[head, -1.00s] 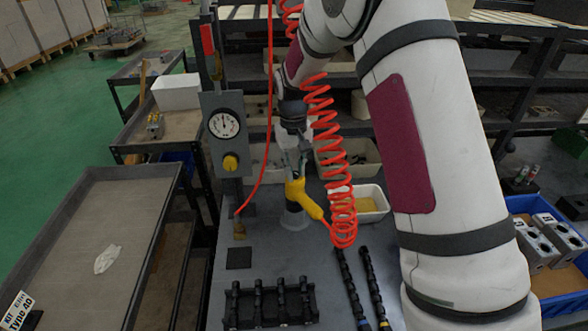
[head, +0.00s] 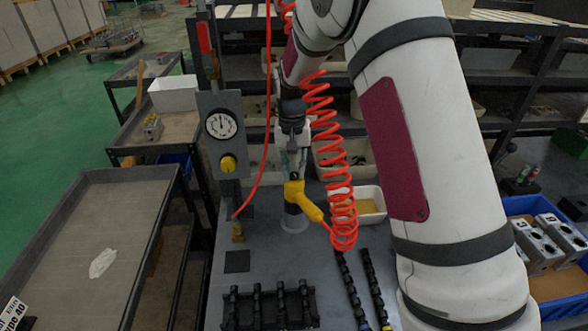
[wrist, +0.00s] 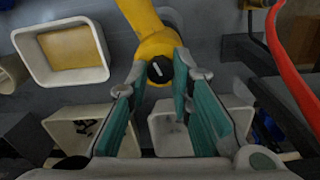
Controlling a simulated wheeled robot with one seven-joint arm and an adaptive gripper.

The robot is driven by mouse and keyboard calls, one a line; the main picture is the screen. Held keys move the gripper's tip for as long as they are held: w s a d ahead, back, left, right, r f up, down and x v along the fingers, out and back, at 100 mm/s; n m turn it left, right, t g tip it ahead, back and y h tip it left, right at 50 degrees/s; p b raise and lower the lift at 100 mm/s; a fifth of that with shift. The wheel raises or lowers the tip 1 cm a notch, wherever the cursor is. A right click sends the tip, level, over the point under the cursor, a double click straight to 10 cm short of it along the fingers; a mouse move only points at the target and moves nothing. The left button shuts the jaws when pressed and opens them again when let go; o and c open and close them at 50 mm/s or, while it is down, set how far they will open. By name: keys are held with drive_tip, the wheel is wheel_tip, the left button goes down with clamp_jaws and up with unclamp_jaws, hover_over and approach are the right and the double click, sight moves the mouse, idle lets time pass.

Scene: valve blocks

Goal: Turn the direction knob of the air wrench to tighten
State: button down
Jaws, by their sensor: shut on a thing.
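The yellow air wrench (head: 310,211) stands head-up in a pale round holder (head: 294,223) on the grey bench, its handle slanting down to the right. The wrist view shows its yellow body (wrist: 155,45) and the round black direction knob (wrist: 159,71) with a small pale mark on its face. My gripper (head: 294,176) reaches down onto the top of the wrench. In the wrist view its green-padded fingers (wrist: 161,75) lie on both sides of the yellow head, with the knob between the tips. I cannot tell whether the pads touch the knob itself.
A red coiled hose (head: 335,165) hangs just right of my gripper. A gauge panel (head: 222,130) stands to the left. A white tray (head: 377,216) is right of the wrench. A black rack (head: 268,322) and dark shafts (head: 352,285) lie in front.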

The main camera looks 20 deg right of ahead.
sight(292, 174)
drive_tip(key=c, duration=1.4)
unclamp_jaws()
drive_tip(key=r, duration=1.2)
drive_tip(key=shift+w+a, duration=0.1)
drive_tip(key=shift+a, duration=0.1)
